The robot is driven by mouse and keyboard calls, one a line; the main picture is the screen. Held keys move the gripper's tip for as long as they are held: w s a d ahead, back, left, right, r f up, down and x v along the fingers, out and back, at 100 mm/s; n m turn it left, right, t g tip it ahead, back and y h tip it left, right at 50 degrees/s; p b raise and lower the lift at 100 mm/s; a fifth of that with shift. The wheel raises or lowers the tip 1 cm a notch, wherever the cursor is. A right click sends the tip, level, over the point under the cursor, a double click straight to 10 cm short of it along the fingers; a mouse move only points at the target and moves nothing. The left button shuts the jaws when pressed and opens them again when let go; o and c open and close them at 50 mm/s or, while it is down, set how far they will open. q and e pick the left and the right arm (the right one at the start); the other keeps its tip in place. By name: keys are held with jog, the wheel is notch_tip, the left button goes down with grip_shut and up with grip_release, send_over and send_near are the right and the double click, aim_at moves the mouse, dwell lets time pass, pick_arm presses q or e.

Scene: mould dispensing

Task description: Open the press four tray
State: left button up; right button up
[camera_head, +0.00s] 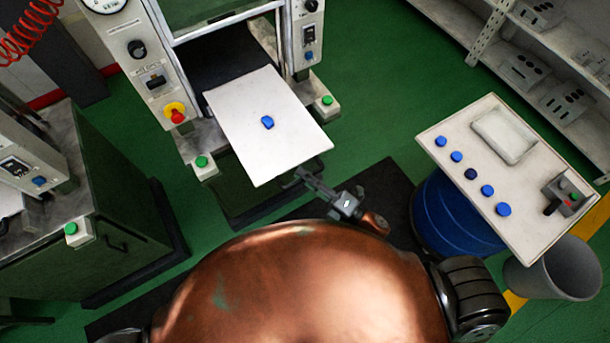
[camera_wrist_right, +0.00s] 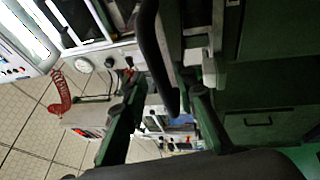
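The press (camera_head: 230,50) stands ahead, with its white tray (camera_head: 245,160) extended out from the opening toward me. A small blue piece (camera_head: 267,122) lies near the middle of the tray. My right gripper (camera_head: 303,175) is just beyond the tray's near right corner, close to a dark handle (camera_head: 318,167) there. In the right wrist view, the fingers of my right gripper (camera_wrist_right: 168,92) are spread apart. A dark curved bar (camera_wrist_right: 157,50), likely the handle, shows between and beyond them; contact cannot be told. My left gripper is not in view.
A white table (camera_head: 530,205) at right holds a shallow tray (camera_head: 503,134), several blue pieces and a small control box (camera_head: 563,193). A blue drum (camera_head: 450,215) and a grey bin (camera_head: 555,268) stand by it. Another machine (camera_head: 90,200) is at left.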

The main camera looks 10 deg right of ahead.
jog(key=shift+f, duration=0.1)
jog(key=shift+s+d, duration=0.15)
jog(key=v, duration=1.1)
jog(key=shift+s+d, duration=0.15)
jog(key=shift+s, duration=0.05)
